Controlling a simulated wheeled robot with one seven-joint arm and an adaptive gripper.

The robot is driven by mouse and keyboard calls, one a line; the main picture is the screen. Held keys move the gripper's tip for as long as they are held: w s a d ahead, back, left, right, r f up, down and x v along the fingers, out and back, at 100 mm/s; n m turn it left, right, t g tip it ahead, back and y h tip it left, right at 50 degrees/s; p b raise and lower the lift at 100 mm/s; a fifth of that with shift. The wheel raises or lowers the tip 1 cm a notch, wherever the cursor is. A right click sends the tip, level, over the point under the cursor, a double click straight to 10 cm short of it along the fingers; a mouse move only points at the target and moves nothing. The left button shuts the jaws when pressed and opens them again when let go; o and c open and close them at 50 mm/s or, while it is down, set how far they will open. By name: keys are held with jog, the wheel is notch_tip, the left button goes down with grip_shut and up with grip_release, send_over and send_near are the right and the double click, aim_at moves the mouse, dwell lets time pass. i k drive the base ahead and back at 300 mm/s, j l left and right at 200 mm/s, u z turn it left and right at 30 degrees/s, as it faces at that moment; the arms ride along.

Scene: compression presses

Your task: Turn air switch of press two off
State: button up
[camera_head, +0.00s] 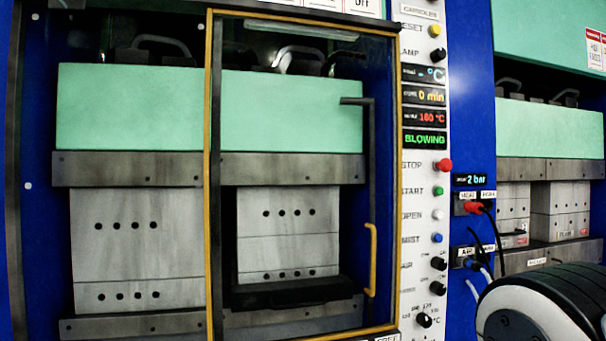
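A white control panel (420,190) runs down the right side of a blue press with a glass door. Near its lower end, a black knob (438,263) sits beside a partly readable label that looks like "AIR". Another black knob (438,288) is just below it, and a third dial (424,320) marked °C is lower still. I cannot read a press number, nor tell the air knob's setting for sure. A white and black link of my arm fills the lower right corner. My gripper is not in view.
The panel also has a red stop button (444,165), a green start button (438,191) and a green "BLOWING" display (425,141). The door has a yellow handle (372,260).

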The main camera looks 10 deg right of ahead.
aim_at(441, 264)
jog(key=z, duration=0.75)
jog(key=i+l+u, duration=0.1)
jog(key=u, duration=0.25)
jog(key=i+l+u, duration=0.1)
jog(key=l+u, duration=0.25)
